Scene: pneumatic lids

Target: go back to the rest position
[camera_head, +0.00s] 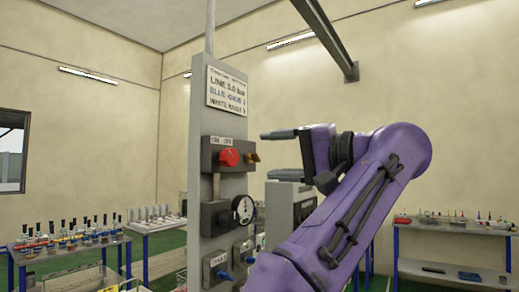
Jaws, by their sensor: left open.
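My left gripper (268,154) is at the end of the purple arm (350,205) that fills the middle right of the head view. Its two dark fingers point left and stand apart, one above the other, with nothing seen between them. The fingertips are to the right of a grey panel post (203,130) and look clear of its red knob (229,157), though the depth is hard to judge. My right gripper is not in view.
The post carries a sign (227,91), a round gauge (243,210) and blue handles (225,276) low down. A bench with several bottles (70,250) stands at left. Another bench (455,228) stands at right. A grey machine (287,210) is behind my arm.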

